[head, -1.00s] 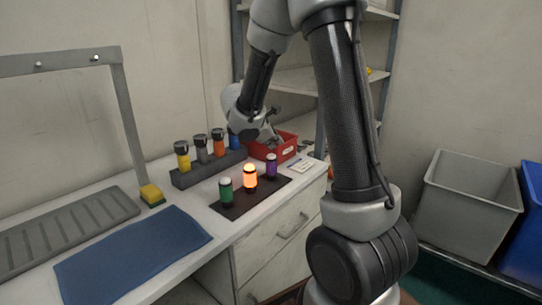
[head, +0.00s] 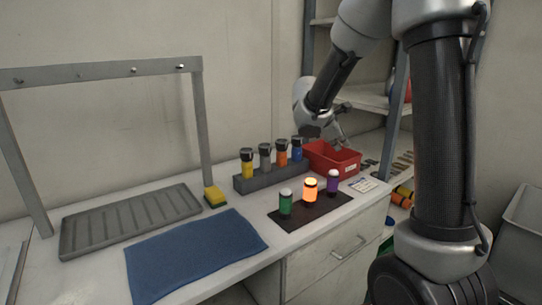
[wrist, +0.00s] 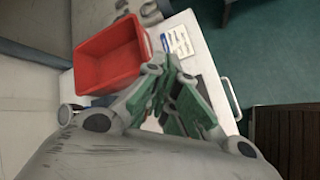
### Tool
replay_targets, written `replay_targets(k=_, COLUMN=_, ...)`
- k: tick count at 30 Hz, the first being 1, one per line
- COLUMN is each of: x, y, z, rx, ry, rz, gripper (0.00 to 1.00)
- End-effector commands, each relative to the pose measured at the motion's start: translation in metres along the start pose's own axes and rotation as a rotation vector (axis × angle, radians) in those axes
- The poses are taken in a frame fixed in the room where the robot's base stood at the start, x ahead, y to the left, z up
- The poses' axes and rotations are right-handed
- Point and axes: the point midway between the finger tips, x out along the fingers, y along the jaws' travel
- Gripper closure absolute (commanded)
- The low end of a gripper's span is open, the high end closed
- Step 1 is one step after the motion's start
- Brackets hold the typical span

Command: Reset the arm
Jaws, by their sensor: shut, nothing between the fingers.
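My gripper (head: 338,142) hangs over the red bin (head: 345,167) at the back right of the counter in the head view. In the wrist view my gripper (wrist: 172,66) has its green-padded fingers drawn together with nothing held. The red bin (wrist: 108,54) is beside them on the left there, and its visible inside looks empty. A grey rack (head: 262,183) holds yellow, grey, orange and blue capped cylinders. A dark mat (head: 318,210) carries a green cylinder (head: 286,203), a glowing orange one (head: 310,190) and a purple one (head: 333,182).
A blue cloth (head: 195,255), a ribbed grey tray (head: 130,220) and a yellow sponge (head: 215,196) lie on the counter's left. A grey metal frame (head: 203,125) stands behind. A label card (head: 363,185) lies by the bin. Shelving stands at the back right.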

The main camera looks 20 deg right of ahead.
Motion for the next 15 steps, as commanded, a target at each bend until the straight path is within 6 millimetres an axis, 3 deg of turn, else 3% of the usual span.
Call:
replay_targets(k=5, x=0.004, y=-0.016, z=0.006, rx=0.080, ry=-0.015, rz=-0.056, gripper=1.00)
replay_targets(k=8, x=0.007, y=-0.051, z=0.015, rx=0.194, ry=-0.030, rz=-0.165, gripper=1.00)
replay_targets(k=10, x=-0.002, y=-0.079, z=0.027, rx=0.317, ry=-0.032, rz=-0.247, gripper=1.00)
replay_targets(k=15, x=-0.046, y=-0.146, z=0.059, rx=0.667, ry=0.009, rz=-0.438, gripper=1.00)
